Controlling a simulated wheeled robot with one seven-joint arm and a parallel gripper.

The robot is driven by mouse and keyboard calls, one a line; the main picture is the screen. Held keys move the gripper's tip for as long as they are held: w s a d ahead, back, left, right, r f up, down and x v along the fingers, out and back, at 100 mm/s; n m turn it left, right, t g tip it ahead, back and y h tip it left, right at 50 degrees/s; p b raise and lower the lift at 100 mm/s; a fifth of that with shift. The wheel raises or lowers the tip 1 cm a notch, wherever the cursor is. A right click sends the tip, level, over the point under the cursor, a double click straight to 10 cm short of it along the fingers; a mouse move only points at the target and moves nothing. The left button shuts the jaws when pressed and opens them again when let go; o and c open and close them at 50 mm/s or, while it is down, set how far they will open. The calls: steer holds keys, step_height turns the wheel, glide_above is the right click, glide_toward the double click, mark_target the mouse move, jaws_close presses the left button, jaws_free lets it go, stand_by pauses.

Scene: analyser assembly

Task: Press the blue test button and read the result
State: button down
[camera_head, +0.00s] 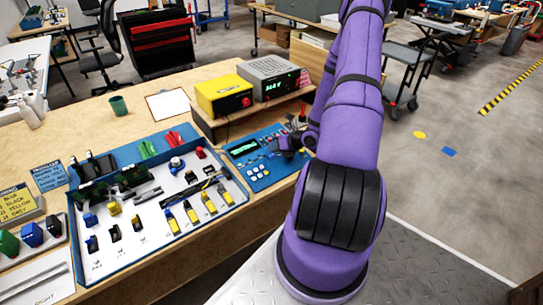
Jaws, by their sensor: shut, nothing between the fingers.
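The blue test panel (236,146) lies on the bench just left of my arm. Its small dark display (243,150) shows green characters too small to read for certain. Several pale buttons (258,172) sit on its lower part. I cannot pick out the blue test button; it may be too small or hidden by my gripper. My gripper (272,146) is shut and empty over the right part of the panel. I cannot tell whether its tips touch the panel. My purple arm covers what lies to the right.
A white parts tray (148,232) with blue rim and several parts fills the bench to the left. A yellow box (224,95) and a grey instrument (269,76) with a lit display stand on a wooden shelf behind the panel. A green cup (118,105) and clipboard (167,104) lie further back.

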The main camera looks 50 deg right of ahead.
steer(key=r, duration=0.2)
steer(key=s+r, duration=0.1)
steer(key=r, duration=0.1)
steer(key=shift+a+r, duration=0.15)
steer(key=shift+r, duration=0.2)
steer(key=shift+r, duration=0.1)
stand_by(0.4)
